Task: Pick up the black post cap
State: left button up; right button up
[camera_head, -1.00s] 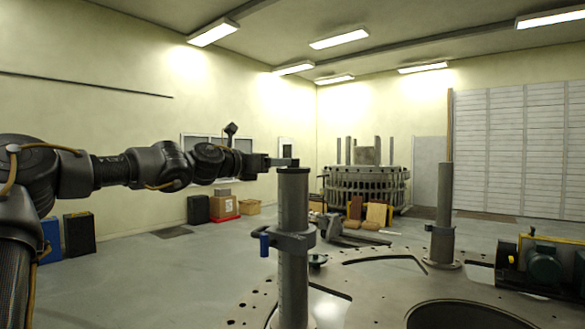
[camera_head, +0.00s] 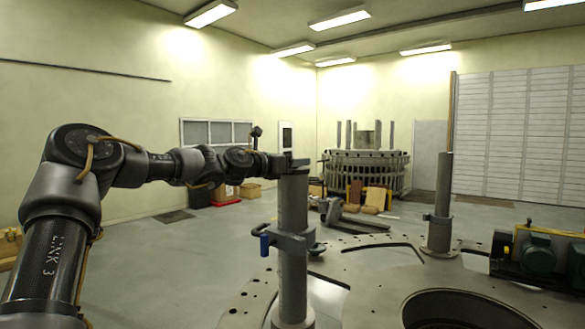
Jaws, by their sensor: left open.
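My left arm comes in from the left, and its gripper (camera_head: 298,162) is open at the top of the near grey post (camera_head: 292,205), its dark fingers at or just over the post's top end. I cannot tell whether it touches the post. No black cap can be clearly made out on the post top; the fingers cover part of it. A small dark round piece (camera_head: 317,248) shows low behind the post, partly hidden by the clamp; I cannot tell if it is the black post cap. My right gripper is not in view.
A clamp with a blue handle (camera_head: 265,243) sits around the near post. The turret plate (camera_head: 375,270) has slots and a large round opening. A second post (camera_head: 440,205) and a green motor unit (camera_head: 540,252) stand at the right. Boxes and a ring-shaped machine (camera_head: 365,172) stand behind.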

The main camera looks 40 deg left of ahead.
pick_arm(q)
jog(key=shift+s, duration=0.15)
jog(key=shift+c, duration=0.3)
jog(key=c, duration=1)
jog(key=shift+c, duration=0.5)
jog(key=shift+r, duration=0.1)
